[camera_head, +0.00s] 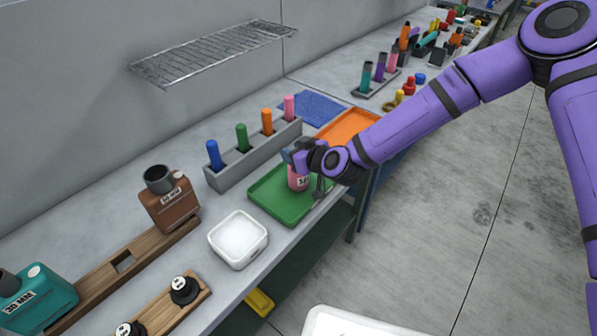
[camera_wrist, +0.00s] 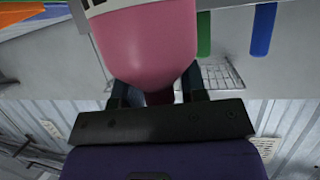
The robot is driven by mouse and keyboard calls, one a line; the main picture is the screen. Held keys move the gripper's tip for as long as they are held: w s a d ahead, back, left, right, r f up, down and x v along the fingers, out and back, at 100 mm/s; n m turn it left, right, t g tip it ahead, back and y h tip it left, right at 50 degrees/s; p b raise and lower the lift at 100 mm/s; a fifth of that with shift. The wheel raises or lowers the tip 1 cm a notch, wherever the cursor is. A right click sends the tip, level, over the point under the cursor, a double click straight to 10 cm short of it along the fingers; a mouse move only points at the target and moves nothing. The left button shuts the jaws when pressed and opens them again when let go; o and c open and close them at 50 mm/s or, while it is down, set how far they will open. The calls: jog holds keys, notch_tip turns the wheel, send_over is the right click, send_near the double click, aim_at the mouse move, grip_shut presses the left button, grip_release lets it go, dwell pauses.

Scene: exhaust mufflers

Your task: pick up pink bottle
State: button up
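The pink bottle (camera_head: 298,182) is at the green tray (camera_head: 268,193) in the head view, with a dark and white label on its side. I cannot tell whether it touches the tray. My gripper (camera_head: 300,158) is at the bottle's top. In the wrist view the pink bottle (camera_wrist: 150,45) fills the upper middle, its narrower dark pink neck between the two dark fingers of my gripper (camera_wrist: 156,92). The fingertips are partly hidden by the bottle, so whether they press on it is unclear.
A grey rack (camera_head: 250,163) with blue, green, orange and pink pegs stands behind the tray. An orange tray (camera_head: 350,125) is beyond it. A white dish (camera_head: 238,240) and a brown bottle (camera_head: 170,205) stand to the left. A wire shelf (camera_head: 210,55) is on the wall.

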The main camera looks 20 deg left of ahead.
jog(key=c, duration=0.4)
